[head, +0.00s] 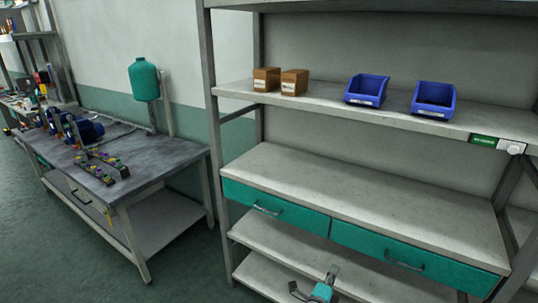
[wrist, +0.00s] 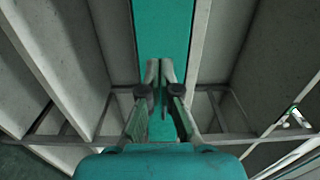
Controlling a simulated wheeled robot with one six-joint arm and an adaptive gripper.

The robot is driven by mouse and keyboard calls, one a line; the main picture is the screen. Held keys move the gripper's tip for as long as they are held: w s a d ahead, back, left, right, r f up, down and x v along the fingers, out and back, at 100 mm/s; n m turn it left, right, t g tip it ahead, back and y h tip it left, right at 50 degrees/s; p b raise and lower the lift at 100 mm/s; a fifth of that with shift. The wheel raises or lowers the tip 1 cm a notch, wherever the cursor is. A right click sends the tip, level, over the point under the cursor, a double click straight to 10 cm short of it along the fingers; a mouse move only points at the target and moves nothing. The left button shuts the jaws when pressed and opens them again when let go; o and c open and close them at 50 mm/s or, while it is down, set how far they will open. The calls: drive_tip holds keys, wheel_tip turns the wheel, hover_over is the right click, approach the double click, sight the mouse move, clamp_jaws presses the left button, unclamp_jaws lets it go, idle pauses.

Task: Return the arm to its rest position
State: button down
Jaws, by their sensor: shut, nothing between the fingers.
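My gripper (wrist: 159,72) points away from the camera in the wrist view, its two grey fingertips together and nothing between them. Its teal body fills the bottom of that view. Behind the fingers runs a teal band (wrist: 163,25), which looks like a drawer front of the shelf unit. In the head view a teal and grey part of my arm (head: 322,291) shows at the bottom edge, in front of the lower shelf. Most of the arm is out of the picture there.
The shelf unit has two teal drawers (head: 275,207) under a bare shelf (head: 365,200). Above stand two brown boxes (head: 281,81) and two blue bins (head: 367,90). A workbench (head: 165,160) with pumps (head: 86,130) and a green tank (head: 144,80) stands left. Floor between (head: 190,265) is clear.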

drive_tip(key=s+a+f+n+t+y, duration=0.1)
drive_tip(key=s+n+t+y, duration=0.35)
drive_tip(key=s, duration=1.05)
drive_tip(key=s+a+f+n+g+y, duration=0.1)
drive_tip(key=s+n, duration=0.7)
drive_tip(key=s, duration=0.7)
drive_tip(key=s+a+r+n+g+y, duration=0.1)
drive_tip(key=s+r+n, duration=0.2)
drive_tip(key=s, duration=0.5)
drive_tip(key=s+a+r+n+g+y, duration=0.1)
drive_tip(key=s+a+r+n+y, duration=0.1)
drive_tip(key=s+n, duration=0.3)
drive_tip(key=s+a+r+n+g+y, duration=0.1)
drive_tip(key=s+r+n, duration=0.3)
drive_tip(key=s, duration=0.7)
drive_tip(key=shift+s+a+r+y, duration=0.25)
drive_tip(key=shift+s+r+y, duration=0.05)
drive_tip(key=shift+r+y, duration=0.3)
drive_tip(key=shift+g, duration=0.25)
